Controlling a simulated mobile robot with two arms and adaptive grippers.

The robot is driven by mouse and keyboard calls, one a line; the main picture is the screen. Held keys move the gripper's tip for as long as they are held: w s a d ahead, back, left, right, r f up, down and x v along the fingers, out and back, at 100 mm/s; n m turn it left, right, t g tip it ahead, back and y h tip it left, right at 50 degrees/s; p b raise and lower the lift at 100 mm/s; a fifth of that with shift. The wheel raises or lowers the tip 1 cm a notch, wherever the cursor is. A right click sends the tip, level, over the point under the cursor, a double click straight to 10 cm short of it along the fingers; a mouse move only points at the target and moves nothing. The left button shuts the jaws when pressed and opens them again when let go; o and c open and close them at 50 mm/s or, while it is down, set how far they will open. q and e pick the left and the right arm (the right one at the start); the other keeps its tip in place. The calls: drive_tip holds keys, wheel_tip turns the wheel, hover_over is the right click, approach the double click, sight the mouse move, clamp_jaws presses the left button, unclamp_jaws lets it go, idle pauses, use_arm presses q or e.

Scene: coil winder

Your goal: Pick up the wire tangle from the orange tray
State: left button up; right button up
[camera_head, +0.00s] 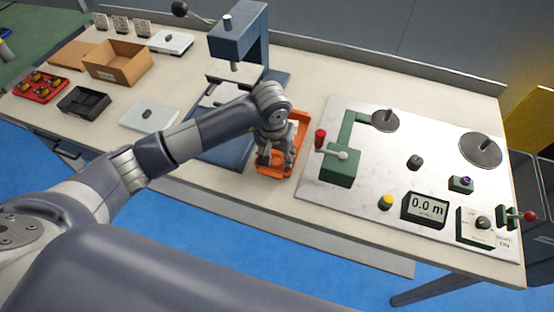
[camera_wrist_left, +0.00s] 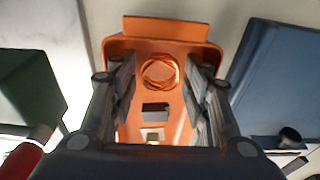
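The orange tray (camera_head: 299,130) stands on the bench between the blue press and the white winder plate. It also shows in the left wrist view (camera_wrist_left: 165,28). The wire tangle (camera_wrist_left: 160,72), a loose ring of orange-copper wire, lies in the tray near its far end in the wrist view. My left gripper (camera_head: 277,160) is over the tray, pointing down. In the wrist view its fingers (camera_wrist_left: 160,85) are spread apart, with the tangle seen between and beyond them. The gripper is open and empty. In the head view my gripper hides the tangle. My right gripper is not in view.
A dark block (camera_wrist_left: 156,110) and a small pale piece (camera_wrist_left: 152,134) also lie in the tray. The blue press (camera_head: 238,40) stands close on the left. The green winder block with a red-knobbed lever (camera_head: 340,165) stands close on the right.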

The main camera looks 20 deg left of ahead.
use_arm(q)
drive_tip(key=c, duration=0.5)
drive_tip(key=shift+r, duration=0.1)
drive_tip(key=shift+c, duration=0.2)
